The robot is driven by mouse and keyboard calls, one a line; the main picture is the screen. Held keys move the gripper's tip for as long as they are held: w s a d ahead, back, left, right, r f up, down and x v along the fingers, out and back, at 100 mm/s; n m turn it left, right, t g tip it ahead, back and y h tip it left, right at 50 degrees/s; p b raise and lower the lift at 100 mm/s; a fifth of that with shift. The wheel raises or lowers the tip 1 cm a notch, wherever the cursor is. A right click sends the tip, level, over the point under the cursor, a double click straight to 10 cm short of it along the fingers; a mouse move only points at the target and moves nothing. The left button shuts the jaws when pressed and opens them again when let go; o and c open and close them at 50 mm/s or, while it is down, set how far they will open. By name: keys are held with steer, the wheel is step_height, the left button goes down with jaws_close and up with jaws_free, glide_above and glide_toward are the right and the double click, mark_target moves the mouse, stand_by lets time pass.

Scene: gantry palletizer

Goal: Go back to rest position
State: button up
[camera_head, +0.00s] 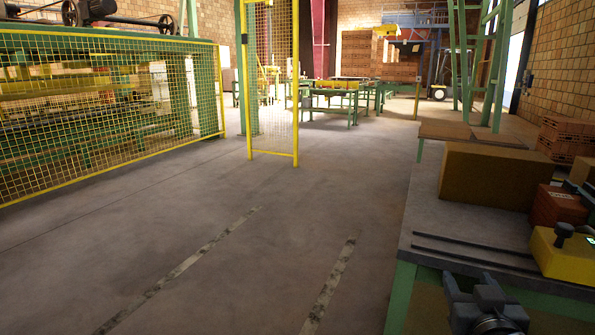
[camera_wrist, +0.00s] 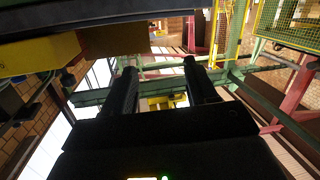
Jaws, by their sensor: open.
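My gripper (camera_wrist: 160,66) shows in the wrist view with its two dark fingers spread well apart and nothing between them. In the head view a dark part of my arm shows at the bottom right, in front of the green-framed table (camera_head: 420,240). I cannot make out the fingers clearly there. No object is held.
On the table stand a brown box (camera_head: 488,176), a reddish brick block (camera_head: 556,208), a yellow device (camera_head: 562,258) with a black knob, and dark rails (camera_head: 475,252). Yellow mesh fencing (camera_head: 110,120) stands at left. The floor (camera_head: 250,240) between is clear.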

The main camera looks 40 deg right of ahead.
steer(key=s+a+n+t+y+p, duration=0.25)
steer(key=a+n+y, duration=0.2)
steer(key=a, duration=0.75)
steer(key=s+a+n+t+y+p, duration=0.25)
steer(key=a+y, duration=0.35)
steer(key=a, duration=0.7)
steer(key=s+a+r+n+t+y+p, duration=0.1)
steer(key=s+a+r+n+y+p, duration=0.1)
steer(key=s, duration=0.5)
steer(key=a+r+n+y, duration=0.1)
steer(key=a+r, duration=0.1)
steer(key=a, duration=0.1)
